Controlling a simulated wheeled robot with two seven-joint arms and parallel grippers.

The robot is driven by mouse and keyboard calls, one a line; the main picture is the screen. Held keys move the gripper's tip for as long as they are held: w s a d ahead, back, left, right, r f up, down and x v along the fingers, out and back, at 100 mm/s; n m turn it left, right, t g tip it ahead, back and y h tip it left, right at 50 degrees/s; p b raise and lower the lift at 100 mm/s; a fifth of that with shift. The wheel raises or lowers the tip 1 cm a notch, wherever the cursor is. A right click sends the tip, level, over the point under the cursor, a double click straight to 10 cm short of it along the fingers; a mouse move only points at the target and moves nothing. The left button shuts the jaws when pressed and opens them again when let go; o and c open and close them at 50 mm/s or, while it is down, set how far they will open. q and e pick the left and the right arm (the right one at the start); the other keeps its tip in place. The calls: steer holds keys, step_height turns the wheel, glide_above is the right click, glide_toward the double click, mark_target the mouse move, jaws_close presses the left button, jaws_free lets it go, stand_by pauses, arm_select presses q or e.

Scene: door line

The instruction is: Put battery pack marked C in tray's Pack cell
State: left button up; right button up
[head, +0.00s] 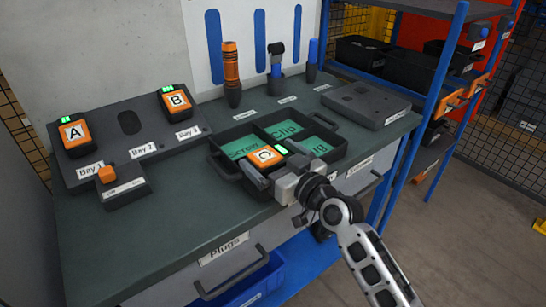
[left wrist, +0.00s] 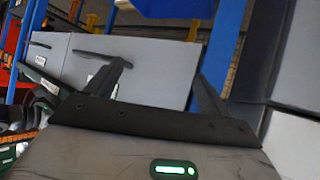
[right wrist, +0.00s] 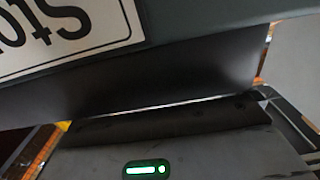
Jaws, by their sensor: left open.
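Battery pack C (head: 263,156) is orange and dark with a green light, over the front part of the black tray (head: 348,143). My right gripper (head: 276,165) is at the pack from the front right, its dark fingers along the pack's sides, and looks shut on it. The tray has green cell floors; a Clip label (head: 286,130) and a partly hidden label at left show. The front of the tray is hidden by pack and gripper, and I cannot read a Pack label. My left gripper (left wrist: 163,72) is open and empty, away from the tray.
Packs A (head: 74,133) and B (head: 176,100) sit in the dark bay holder (head: 128,122); its middle bay is empty. An orange button box (head: 108,175) stands in front. Upright tools (head: 232,75) are behind the tray, a grey plate (head: 366,104) at right. A blue shelf (head: 440,75) stands beyond.

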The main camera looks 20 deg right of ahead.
steer(key=shift+r, duration=0.2)
steer(key=v, duration=1.1)
steer(key=s+a+f+m+g+h, duration=0.1)
steer(key=s+a+f+g, duration=0.2)
steer(key=s+f, duration=0.4)
steer(key=s+a+f+m+g+h, duration=0.1)
steer(key=s+a+f+g+h, duration=0.1)
steer(key=s+f, duration=0.5)
step_height(320, 180, down, 5)
steer(key=shift+a+f+g+b, duration=0.1)
steer(key=shift+a+g+b, duration=0.35)
steer(key=shift+g, duration=0.25)
